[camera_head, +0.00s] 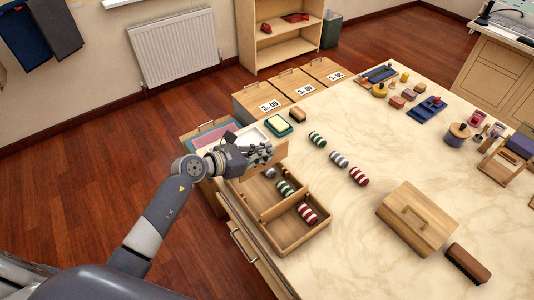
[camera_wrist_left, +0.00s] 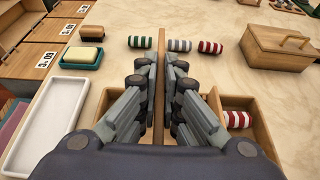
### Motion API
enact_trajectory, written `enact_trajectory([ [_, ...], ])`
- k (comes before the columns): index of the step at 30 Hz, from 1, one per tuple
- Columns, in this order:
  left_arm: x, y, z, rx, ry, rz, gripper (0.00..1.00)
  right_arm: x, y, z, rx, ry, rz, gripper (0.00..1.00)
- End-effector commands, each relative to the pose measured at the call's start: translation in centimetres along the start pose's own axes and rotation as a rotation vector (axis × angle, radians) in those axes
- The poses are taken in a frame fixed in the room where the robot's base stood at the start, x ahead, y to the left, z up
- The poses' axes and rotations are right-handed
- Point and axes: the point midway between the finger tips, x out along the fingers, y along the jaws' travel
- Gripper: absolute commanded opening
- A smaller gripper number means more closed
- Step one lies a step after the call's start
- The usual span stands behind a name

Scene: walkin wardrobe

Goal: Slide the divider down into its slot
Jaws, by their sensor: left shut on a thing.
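My left gripper (camera_head: 266,154) is shut on a thin wooden divider (camera_head: 282,151). In the left wrist view the divider (camera_wrist_left: 160,52) stands edge-on between the finger pairs. The open wooden box (camera_head: 291,243) lies under and in front of the gripper at the table's edge. Another divider in it parts off a red-and-white striped roll (camera_head: 307,213). A green striped roll (camera_head: 284,187) and a grey one (camera_head: 269,173) lie farther back in the box. The divider is above the box's far part; the hand and arm hide the slot and the divider's lower edge. My right gripper is out of view.
Three more striped rolls, green (camera_head: 317,139), grey (camera_head: 339,159) and red (camera_head: 358,176), lie on the table beyond the box. A lidded wooden box (camera_head: 417,218) and a brush (camera_head: 467,263) stand right. A white tray (camera_wrist_left: 45,125) and soap dish (camera_head: 278,126) are near the hand.

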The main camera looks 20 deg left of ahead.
Motion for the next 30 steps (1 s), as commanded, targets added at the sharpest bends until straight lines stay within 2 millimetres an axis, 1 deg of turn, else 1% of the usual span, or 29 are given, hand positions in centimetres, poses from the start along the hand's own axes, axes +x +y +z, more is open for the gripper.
enact_trajectory([
  [3,0.0,0.0,0.1,0.001,0.0,-0.001,0.0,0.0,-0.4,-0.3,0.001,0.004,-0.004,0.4],
  [7,-0.1,0.0,0.1,0.003,0.001,-0.001,0.0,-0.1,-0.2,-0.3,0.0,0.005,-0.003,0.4],
  [15,0.8,-0.1,-1.9,0.001,0.001,-0.003,0.0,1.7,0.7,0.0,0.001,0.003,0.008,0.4],
  [24,1.9,0.0,-4.6,0.001,0.001,-0.002,0.0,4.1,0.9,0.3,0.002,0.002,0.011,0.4],
  [30,2.2,0.0,-5.3,0.001,0.0,-0.002,0.0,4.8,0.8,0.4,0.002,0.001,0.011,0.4],
])
